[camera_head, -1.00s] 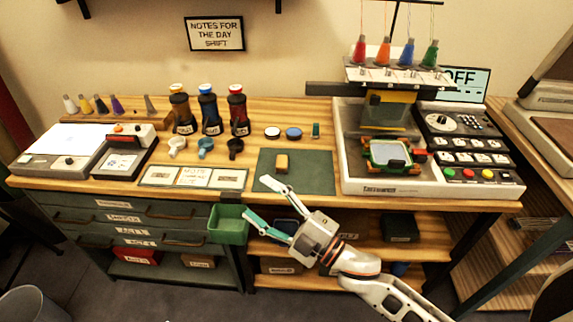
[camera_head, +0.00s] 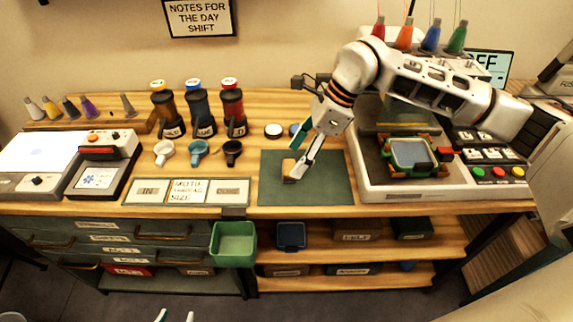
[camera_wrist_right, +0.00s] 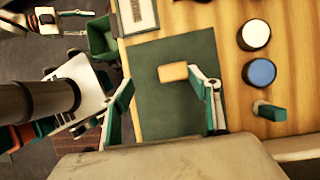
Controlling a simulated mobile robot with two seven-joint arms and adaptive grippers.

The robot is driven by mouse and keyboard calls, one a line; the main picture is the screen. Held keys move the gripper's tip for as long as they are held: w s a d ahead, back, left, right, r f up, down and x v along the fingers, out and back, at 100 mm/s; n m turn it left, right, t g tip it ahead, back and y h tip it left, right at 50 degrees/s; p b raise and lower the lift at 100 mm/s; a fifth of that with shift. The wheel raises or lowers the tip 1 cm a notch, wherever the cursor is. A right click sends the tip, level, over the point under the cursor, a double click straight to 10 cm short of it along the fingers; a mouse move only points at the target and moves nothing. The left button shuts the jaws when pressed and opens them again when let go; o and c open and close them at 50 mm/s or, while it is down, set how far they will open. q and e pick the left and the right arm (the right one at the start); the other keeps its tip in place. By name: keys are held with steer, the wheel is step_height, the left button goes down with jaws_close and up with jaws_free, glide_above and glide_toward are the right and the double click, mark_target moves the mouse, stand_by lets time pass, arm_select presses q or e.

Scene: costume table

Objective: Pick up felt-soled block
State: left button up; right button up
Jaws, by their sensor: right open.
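A small tan block (camera_head: 288,167) lies on the dark green mat (camera_head: 330,190); its underside is hidden. It also shows in the right wrist view (camera_wrist_right: 172,72). My right gripper (camera_head: 294,160) is open over the mat with its fingers pointing down at the block. In the right wrist view the gripper (camera_wrist_right: 152,80) has widely spread fingers, and the block appears close to the right-hand fingertip; I cannot tell whether they touch.
A white lid (camera_head: 273,131) and a blue lid (camera_wrist_right: 261,72) lie behind the mat, near a small green upright piece (camera_wrist_right: 270,111). The printing machine (camera_head: 420,190) stands right of the mat. Paper cards (camera_head: 187,191) lie left. A green bin (camera_head: 233,240) hangs at the front edge.

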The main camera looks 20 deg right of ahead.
mark_target(291, 167)
steer(key=shift+w+d+r+h, duration=0.1)
steer(key=shift+w+d+h, duration=0.15)
steer(key=shift+w+d, duration=0.25)
steer(key=shift+w+d+h, duration=0.25)
steer(key=shift+w+d, duration=0.05)
steer(key=shift+d, duration=0.4)
steer(key=x, duration=0.7)
steer(key=shift+w+a, duration=0.15)
steer(key=shift+a, duration=0.2)
steer(key=c, duration=1.2)
